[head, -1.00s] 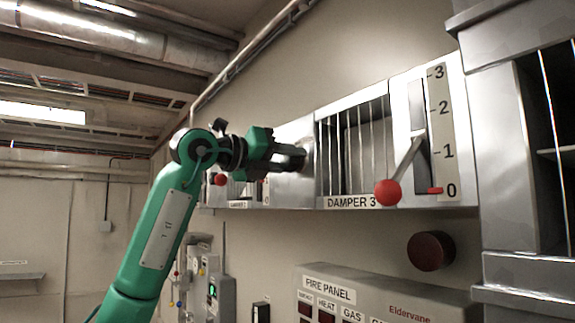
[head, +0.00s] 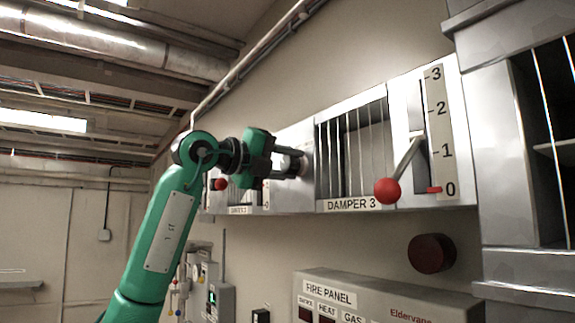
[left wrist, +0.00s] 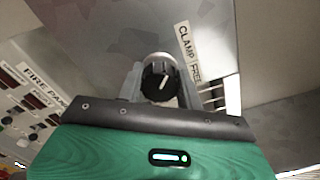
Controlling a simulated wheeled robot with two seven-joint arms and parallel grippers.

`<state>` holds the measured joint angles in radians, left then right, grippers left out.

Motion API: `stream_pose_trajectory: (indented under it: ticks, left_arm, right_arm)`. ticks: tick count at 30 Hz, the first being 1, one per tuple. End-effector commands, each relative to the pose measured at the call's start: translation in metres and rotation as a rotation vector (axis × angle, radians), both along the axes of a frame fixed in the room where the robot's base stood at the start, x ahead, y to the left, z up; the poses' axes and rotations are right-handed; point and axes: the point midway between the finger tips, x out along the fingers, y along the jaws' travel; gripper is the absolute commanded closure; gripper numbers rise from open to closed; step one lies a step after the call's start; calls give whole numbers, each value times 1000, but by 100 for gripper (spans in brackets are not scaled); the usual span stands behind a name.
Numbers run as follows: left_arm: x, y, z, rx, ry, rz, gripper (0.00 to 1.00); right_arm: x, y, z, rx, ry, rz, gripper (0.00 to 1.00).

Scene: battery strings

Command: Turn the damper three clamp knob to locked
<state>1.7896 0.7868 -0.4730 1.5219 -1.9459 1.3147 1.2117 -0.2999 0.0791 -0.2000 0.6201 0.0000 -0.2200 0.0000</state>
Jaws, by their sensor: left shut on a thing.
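The damper three clamp knob (left wrist: 161,82) is a dark, ribbed dial with a white pointer line. In the left wrist view the line points up and slightly right. A label reading CLAMP and FREE (left wrist: 189,52) is to its right; I see no other position word. My left gripper (head: 301,163) is shut on the knob, one finger on each side, at the metal panel left of the DAMPER 3 grille (head: 355,150). In the head view the gripper hides most of the knob (head: 289,162). My right gripper is not in view.
A lever with a red ball (head: 387,191) stands out right of the grille, beside a 0 to 3 scale (head: 440,135). A fire panel (head: 375,297) and a dark red round button (head: 431,254) are below. A metal cabinet (head: 515,265) is at right.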

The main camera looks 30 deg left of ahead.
Motion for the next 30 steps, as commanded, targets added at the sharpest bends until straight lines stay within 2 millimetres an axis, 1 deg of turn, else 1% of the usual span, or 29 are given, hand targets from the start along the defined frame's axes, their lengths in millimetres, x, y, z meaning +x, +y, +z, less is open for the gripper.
stream_pose_trajectory:
  ticks: [7,8,9,11,19,22,26,30]
  left_arm:
    - [0,1,1,-2,-1,1,86]
    - [0,1,1,-2,-1,1,62]
    - [0,1,1,-1,-1,0,54]
    - [0,0,1,-1,-1,0,43]
    - [-1,0,0,0,0,0,43]
    - [-6,2,-1,0,-2,0,43]
    - [-23,9,-3,1,-3,1,43]
    - [-52,22,-4,0,-3,1,43]
  right_arm:
    - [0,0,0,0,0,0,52]
    - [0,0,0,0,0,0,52]
    - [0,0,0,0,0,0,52]
    - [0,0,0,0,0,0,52]
    - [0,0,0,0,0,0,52]
    - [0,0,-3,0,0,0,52]
    - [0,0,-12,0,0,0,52]
    - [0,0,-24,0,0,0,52]
